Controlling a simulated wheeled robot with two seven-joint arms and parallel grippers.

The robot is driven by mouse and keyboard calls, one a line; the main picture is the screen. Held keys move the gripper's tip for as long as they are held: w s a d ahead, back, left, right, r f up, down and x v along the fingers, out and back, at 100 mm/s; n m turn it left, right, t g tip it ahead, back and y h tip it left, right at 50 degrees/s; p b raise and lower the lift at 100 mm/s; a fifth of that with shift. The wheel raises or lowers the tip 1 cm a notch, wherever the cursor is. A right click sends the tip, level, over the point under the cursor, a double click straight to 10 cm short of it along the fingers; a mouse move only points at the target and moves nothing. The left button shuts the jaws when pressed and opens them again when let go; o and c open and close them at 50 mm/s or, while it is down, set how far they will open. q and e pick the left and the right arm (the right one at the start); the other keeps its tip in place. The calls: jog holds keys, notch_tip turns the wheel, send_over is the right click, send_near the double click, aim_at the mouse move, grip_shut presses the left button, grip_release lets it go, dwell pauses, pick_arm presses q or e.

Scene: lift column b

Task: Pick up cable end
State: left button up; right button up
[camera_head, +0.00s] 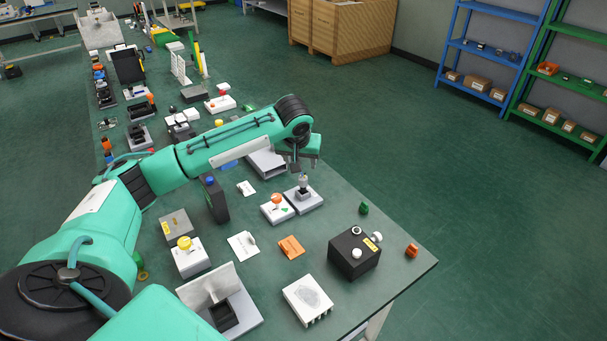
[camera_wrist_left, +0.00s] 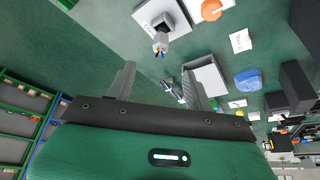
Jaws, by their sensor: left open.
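The cable end (camera_head: 303,181) appears to be the small grey upright piece with a pale tip, standing in a dark socket on a grey base (camera_head: 312,201). In the left wrist view the cable end (camera_wrist_left: 160,42) shows coloured wire tips, and its base (camera_wrist_left: 150,14) lies at the top. My left gripper (camera_head: 304,166) is just above and behind the cable end in the head view. In the left wrist view its two fingers (camera_wrist_left: 159,70) are spread apart with the cable end beyond them, not held. My right gripper is not in view.
A white box with an orange knob (camera_head: 276,208) stands close left of the base. A grey open housing (camera_head: 267,163) lies under my left forearm. A black box (camera_head: 354,253) and a small green part (camera_head: 364,208) are to the right. The green table is crowded on the left.

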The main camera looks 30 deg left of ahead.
aim_at(303, 178)
pick_arm(q)
jog(key=x, duration=0.8)
jog(key=shift+w+a+f, duration=0.1)
jog(key=shift+p+x, duration=0.6)
jog(key=shift+x, duration=1.95)
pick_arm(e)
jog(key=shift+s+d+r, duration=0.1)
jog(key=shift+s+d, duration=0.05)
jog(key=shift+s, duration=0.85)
pick_arm(q)
jog(key=c, duration=1)
jog(key=shift+c, duration=0.2)
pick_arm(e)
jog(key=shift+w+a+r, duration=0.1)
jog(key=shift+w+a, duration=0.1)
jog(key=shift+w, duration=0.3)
